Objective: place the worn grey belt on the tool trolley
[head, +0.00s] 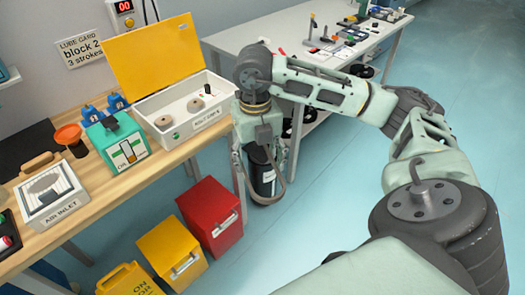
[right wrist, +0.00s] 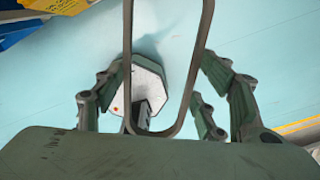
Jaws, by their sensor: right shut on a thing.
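The worn grey belt (right wrist: 197,60) is a thin loop that runs up out of the right wrist view between the fingers of my right gripper (right wrist: 165,105). In the head view the belt (head: 284,178) hangs as a loop below my right gripper (head: 263,143), in front of the gap between the benches. The gripper is shut on the belt and points down. My left gripper is out of view. I cannot pick out a tool trolley for certain; a long white table (head: 235,38) with tools on it stands at the back.
A wooden bench (head: 100,190) at the left holds an open white box (head: 195,125) with a yellow lid, a green device (head: 122,148) and a white inlet box (head: 55,205). A red bin (head: 208,208) and yellow bin (head: 165,250) stand below. Blue floor at right is clear.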

